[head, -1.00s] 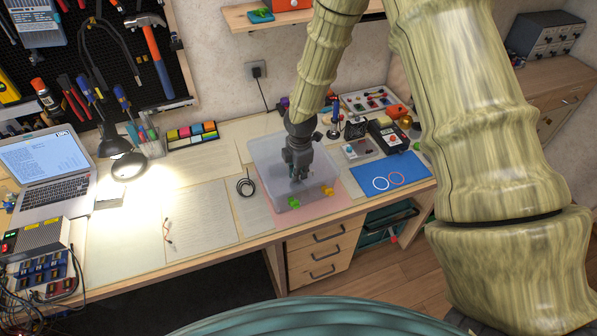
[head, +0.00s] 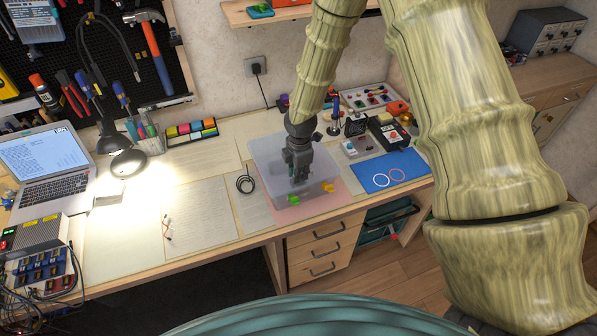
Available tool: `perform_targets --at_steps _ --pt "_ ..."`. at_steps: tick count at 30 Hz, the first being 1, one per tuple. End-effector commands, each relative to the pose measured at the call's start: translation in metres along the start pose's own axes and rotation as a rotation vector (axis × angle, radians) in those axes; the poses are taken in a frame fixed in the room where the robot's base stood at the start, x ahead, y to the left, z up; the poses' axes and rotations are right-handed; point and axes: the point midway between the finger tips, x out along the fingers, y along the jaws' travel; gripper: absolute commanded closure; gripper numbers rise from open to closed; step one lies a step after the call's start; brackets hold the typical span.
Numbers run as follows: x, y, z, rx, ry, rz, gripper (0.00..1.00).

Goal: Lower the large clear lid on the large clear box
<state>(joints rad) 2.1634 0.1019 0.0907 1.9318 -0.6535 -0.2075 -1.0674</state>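The large clear box (head: 272,189) stands on a pink sheet near the front of the desk. It is translucent, with a green latch (head: 293,199) and a yellow latch (head: 328,187) at its front. The large clear lid (head: 266,153) seems to lie over the box, but I cannot separate its edges clearly from the box walls. My gripper (head: 298,181) points down over the middle of the box and covers part of it. Its fingertips are small and dark against the plastic, so their opening and any contact with the lid are unclear.
A blue mat (head: 380,171) with two rings lies right of the box. Small devices (head: 388,133) stand behind on the right. A lamp (head: 127,160) and laptop (head: 46,170) are at the left. Papers lie flat between.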

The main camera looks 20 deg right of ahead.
Motion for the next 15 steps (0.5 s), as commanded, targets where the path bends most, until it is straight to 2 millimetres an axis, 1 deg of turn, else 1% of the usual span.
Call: perform_targets --at_steps 2,11,15 --pt "-0.0003 0.0000 0.0000 0.000 0.000 0.000 0.67" --pt "-0.0008 -0.0002 0.0000 0.000 0.000 0.000 0.67" --pt "-0.0084 0.0004 0.0001 0.000 0.000 0.001 0.67"
